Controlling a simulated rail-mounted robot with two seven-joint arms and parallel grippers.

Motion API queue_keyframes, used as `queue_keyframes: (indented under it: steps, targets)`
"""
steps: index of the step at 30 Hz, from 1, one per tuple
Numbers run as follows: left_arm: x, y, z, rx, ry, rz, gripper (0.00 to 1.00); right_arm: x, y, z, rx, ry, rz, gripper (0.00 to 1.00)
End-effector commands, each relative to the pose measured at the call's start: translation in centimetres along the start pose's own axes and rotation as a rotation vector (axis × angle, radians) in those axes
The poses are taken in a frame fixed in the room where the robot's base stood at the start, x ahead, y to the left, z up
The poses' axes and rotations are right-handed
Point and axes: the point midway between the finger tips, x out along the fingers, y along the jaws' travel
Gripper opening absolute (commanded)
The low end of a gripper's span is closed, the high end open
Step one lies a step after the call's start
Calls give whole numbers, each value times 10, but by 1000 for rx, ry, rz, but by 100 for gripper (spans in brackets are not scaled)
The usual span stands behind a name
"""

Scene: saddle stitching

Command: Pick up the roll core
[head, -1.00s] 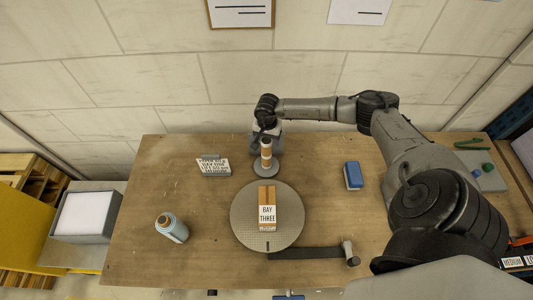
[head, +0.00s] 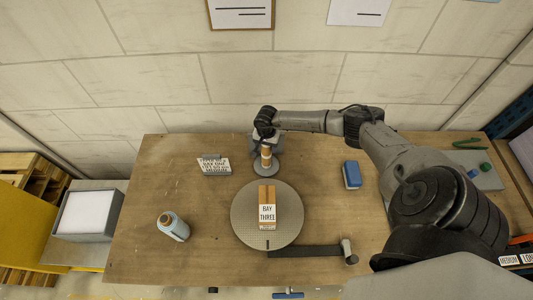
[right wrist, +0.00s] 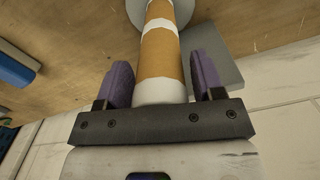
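The roll core is a brown cardboard tube with white bands (head: 266,158), upright on a round grey base (head: 265,170) at the back of the table. It also shows in the right wrist view (right wrist: 160,55), running between my fingers. My right gripper (head: 265,143) is at the upper part of the core and hides its top in the head view. In the right wrist view its two purple-padded fingers (right wrist: 163,82) stand on either side of the tube, open, with narrow gaps. My left gripper is not in view.
A round grey plate (head: 240,230) holds a box labelled BAY THREE (head: 267,195). A sign (head: 214,167) stands left of the core, a blue block (head: 352,175) right. The wall is close behind.

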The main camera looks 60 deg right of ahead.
Motion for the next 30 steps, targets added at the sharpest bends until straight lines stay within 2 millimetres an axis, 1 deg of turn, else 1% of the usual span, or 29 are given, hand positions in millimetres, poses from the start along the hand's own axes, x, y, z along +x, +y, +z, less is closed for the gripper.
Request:
queue_keyframes:
  steps: [1,2,16,25,30]
  targets:
    - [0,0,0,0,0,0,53,0,0,0,0,0,0,57]
    - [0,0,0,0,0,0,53,0,0,0,0,0,0,54]
    - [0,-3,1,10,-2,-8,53,0,0,0,0,0,0,9]
    - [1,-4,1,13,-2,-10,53,-2,0,-1,0,1,-1,9]
    - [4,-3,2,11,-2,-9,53,-14,0,-1,-1,2,-3,9]
